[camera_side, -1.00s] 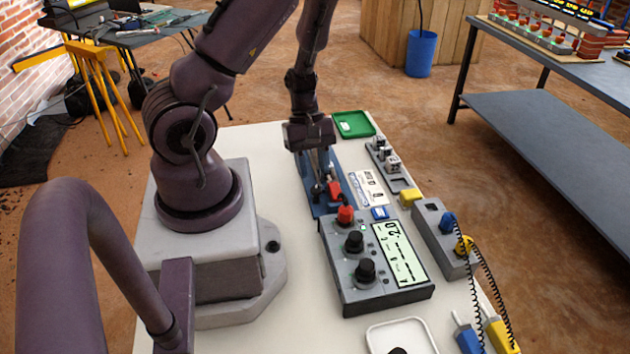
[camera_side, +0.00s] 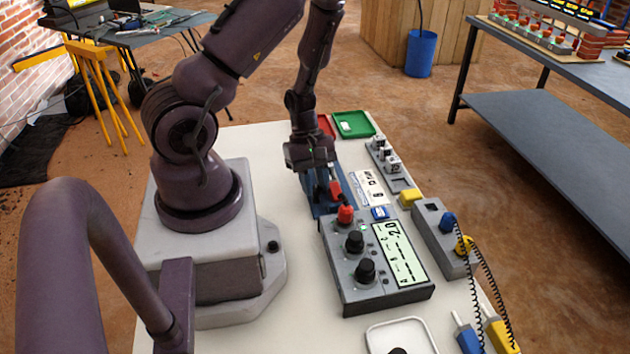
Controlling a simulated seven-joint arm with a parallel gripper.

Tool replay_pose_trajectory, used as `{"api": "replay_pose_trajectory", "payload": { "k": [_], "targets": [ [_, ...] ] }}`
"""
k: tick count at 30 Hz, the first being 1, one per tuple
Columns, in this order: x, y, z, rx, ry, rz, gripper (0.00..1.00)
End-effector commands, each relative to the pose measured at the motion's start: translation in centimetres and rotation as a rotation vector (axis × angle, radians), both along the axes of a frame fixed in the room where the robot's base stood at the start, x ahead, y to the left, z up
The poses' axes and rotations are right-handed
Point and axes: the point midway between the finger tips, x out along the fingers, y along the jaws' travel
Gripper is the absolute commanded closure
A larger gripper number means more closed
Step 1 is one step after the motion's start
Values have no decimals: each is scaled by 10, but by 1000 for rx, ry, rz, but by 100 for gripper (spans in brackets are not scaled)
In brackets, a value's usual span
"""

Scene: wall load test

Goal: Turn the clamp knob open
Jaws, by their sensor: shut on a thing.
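The blue clamp (camera_side: 318,209) stands on the white table, just behind the grey meter box. A red part (camera_side: 336,188), which looks like the clamp knob, shows at its top. My gripper (camera_side: 326,184) points down over the clamp and its fingertips are at this red part. The fingers are shut on it, though the gripper and arm hide much of the clamp and the exact grip is hard to see.
The meter box (camera_side: 378,262) has a red knob (camera_side: 345,214), black knobs and a display. A green tray (camera_side: 354,124) and a red tray (camera_side: 326,126) lie at the back. A grey socket box (camera_side: 441,236) with coiled leads stands right. A white tray (camera_side: 401,338) is in front.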

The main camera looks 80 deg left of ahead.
Motion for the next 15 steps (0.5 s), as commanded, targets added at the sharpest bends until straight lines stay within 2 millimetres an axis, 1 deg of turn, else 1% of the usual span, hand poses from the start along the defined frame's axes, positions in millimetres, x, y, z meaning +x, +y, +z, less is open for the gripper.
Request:
{"api": "replay_pose_trajectory", "payload": {
  "k": [3, 5, 13, 14, 15],
  "targets": [
    [-1, 0, 1, -2, -2, 116, 96],
    [-1, 0, 1, -2, -1, 150, 96],
    [-1, 0, 0, -1, -1, 160, 96],
    [-1, 0, 1, -1, -1, 160, 70],
    [-1, 0, 1, -1, -1, 160, 62]
  ]
}}
